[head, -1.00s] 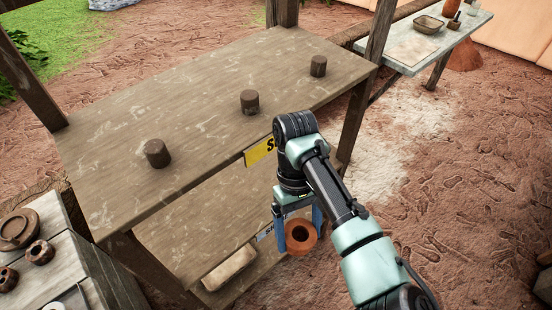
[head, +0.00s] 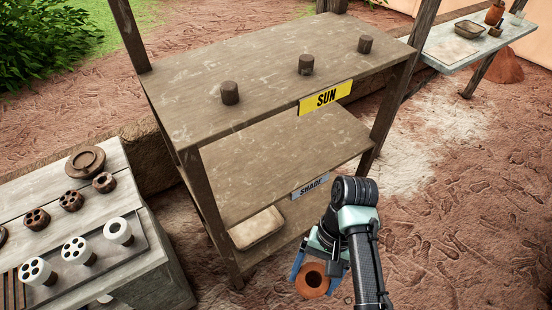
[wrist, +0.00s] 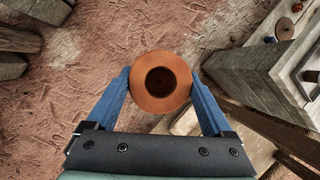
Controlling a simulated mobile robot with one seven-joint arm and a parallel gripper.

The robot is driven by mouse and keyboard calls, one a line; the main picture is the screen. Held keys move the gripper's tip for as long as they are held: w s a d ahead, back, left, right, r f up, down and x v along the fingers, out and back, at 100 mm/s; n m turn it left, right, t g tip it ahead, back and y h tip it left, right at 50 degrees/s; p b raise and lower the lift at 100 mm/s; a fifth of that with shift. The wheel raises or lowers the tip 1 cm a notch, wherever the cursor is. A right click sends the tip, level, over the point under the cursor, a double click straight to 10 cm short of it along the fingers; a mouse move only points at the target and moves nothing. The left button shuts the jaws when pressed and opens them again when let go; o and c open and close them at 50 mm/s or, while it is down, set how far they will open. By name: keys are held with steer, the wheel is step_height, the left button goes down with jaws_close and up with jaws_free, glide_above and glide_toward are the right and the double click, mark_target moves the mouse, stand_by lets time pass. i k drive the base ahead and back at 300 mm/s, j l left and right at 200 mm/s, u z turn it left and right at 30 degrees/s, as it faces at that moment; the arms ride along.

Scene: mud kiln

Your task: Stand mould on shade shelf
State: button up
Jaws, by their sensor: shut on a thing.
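An orange-brown round mould (head: 313,277) with a dark central hole is held between the blue fingers of my gripper (head: 314,275). The wrist view shows the mould (wrist: 161,81) clamped at its sides, hole facing the camera. The shade shelf (head: 280,150) is the middle board of a wooden rack, marked by a grey SHADE label (head: 310,187). Its visible surface is bare; the upper board hides its back.
The sun shelf (head: 270,70) above carries three dark cylinders and a yellow SUN label (head: 326,97). A rack post (head: 395,85) stands at the right front. A workbench (head: 100,165) with several moulds is at left.

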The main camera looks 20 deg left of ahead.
mark_target(260, 175)
steer(key=u, duration=2.5)
steer(key=l, duration=0.4)
steer(key=k+l+u, duration=0.15)
steer(key=l, duration=0.7)
steer(key=k+l+u, duration=0.15)
steer(key=l, duration=0.25)
steer(key=k+l, duration=0.1)
steer(key=l, duration=0.3)
steer(key=i+l, duration=0.1)
steer(key=l, duration=0.35)
steer(key=i+l, duration=0.15)
steer(key=l, duration=0.3)
steer(key=i+l, duration=0.1)
steer(key=l, duration=0.35)
steer(key=i+u, duration=0.05)
